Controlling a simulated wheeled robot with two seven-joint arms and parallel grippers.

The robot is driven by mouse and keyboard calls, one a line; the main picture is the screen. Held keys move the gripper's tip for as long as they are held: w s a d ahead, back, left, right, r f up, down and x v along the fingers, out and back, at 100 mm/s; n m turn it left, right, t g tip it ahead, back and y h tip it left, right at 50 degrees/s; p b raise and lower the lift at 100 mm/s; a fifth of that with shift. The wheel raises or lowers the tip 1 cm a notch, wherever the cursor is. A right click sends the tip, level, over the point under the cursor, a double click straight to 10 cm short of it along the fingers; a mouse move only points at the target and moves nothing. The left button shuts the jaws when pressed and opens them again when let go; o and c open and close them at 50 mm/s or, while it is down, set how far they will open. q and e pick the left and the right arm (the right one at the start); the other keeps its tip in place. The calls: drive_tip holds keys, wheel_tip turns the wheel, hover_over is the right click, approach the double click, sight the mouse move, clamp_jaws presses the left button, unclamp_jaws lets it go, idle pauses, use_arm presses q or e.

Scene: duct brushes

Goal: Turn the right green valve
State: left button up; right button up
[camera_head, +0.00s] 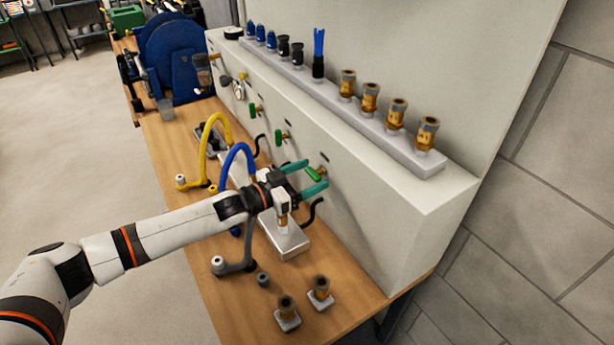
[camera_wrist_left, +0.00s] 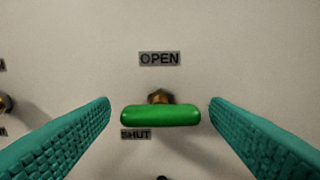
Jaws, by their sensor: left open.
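The right green valve (camera_head: 315,174) is on the front of the white cabinet, the rightmost of the green valves. In the left wrist view its green handle (camera_wrist_left: 160,115) lies horizontal on a brass stem, below an OPEN label (camera_wrist_left: 160,59) and partly over a SHUT label (camera_wrist_left: 136,134). My left gripper (camera_head: 305,178) is open, with its teal fingers on either side of the handle. In the left wrist view there is a gap between the handle and each finger of the left gripper (camera_wrist_left: 160,113). My right gripper is not in view.
Two other green valves (camera_head: 281,137) (camera_head: 254,111) are farther left on the cabinet (camera_head: 390,225). Blue (camera_head: 237,150) and yellow (camera_head: 207,128) hoses stand on the wooden bench. A shelf above holds several brushes and brass fittings (camera_head: 395,115). Two fittings (camera_head: 287,311) (camera_head: 320,290) stand at the near bench end.

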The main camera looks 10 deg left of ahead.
use_arm(q)
drive_tip(key=shift+s+a+f, duration=0.1)
drive_tip(key=shift+s+a, duration=0.15)
drive_tip(key=b+v, duration=0.3)
drive_tip(key=v, duration=0.8)
drive_tip(key=shift+s+b, duration=0.15)
drive_tip(key=shift+b, duration=0.15)
drive_tip(key=shift+a, duration=0.15)
